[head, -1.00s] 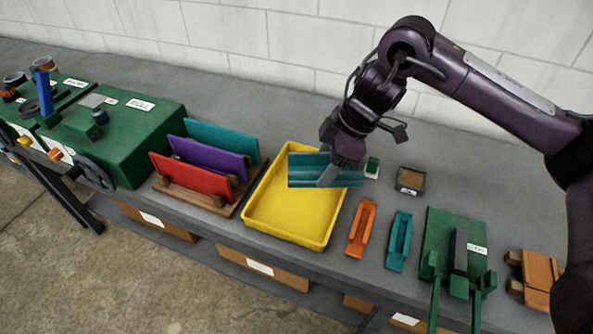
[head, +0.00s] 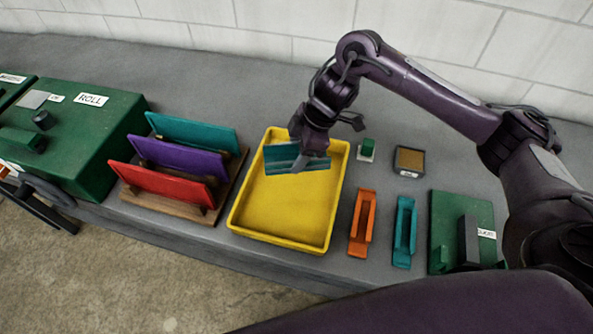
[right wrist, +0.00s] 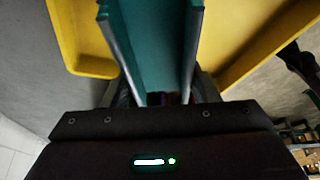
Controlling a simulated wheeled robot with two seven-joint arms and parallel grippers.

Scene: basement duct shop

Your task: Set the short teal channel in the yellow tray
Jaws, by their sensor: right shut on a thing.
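My right gripper (head: 308,160) is shut on a teal channel (head: 288,159) and holds it over the far part of the yellow tray (head: 285,215). In the right wrist view the channel (right wrist: 150,40) runs out from between the fingers, its two side walls showing, with the yellow tray (right wrist: 88,40) on both sides of it. The channel looks raised above the tray floor, though the gap is hard to judge. The visible tray floor is bare. My left gripper is not in view.
Left of the tray, a wooden rack holds red (head: 160,185), purple (head: 178,157) and teal (head: 195,132) panels. To its right lie an orange piece (head: 352,245) and another teal piece (head: 401,250). A small green-topped block (head: 367,148) and a brown box (head: 409,161) stand behind.

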